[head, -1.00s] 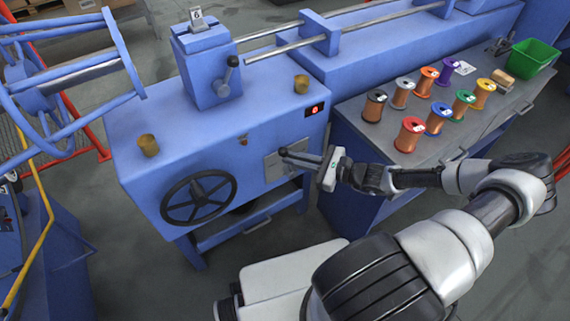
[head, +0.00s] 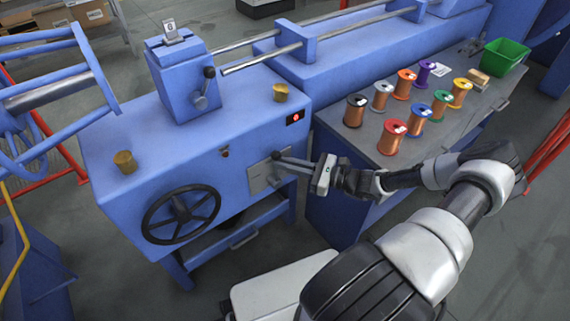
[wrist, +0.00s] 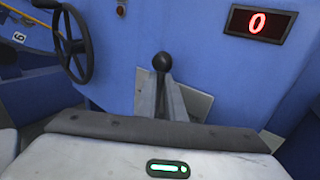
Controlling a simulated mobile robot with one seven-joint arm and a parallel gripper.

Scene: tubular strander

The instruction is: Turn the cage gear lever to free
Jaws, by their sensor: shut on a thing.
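The cage gear lever (wrist: 161,63) has a black ball knob and stands in front of a pale plate on the blue machine's front. The knob also shows in the head view (head: 276,155), at the fingertips. My gripper (head: 282,160) is shut on the lever, with its fingers reaching left from the hand. In the wrist view the grey fingers (wrist: 172,100) rise behind the dark edge of the hand, just below the knob. The lever's lower part and pivot are hidden, and I cannot read any position marks on the plate (head: 262,180).
A black handwheel (head: 181,214) is left of the plate. A red display (wrist: 258,22) reads 0. Another knobbed lever (head: 208,73) is on the upper block. Several wire spools and a green bin (head: 505,56) stand on the right bench. Open floor lies in front.

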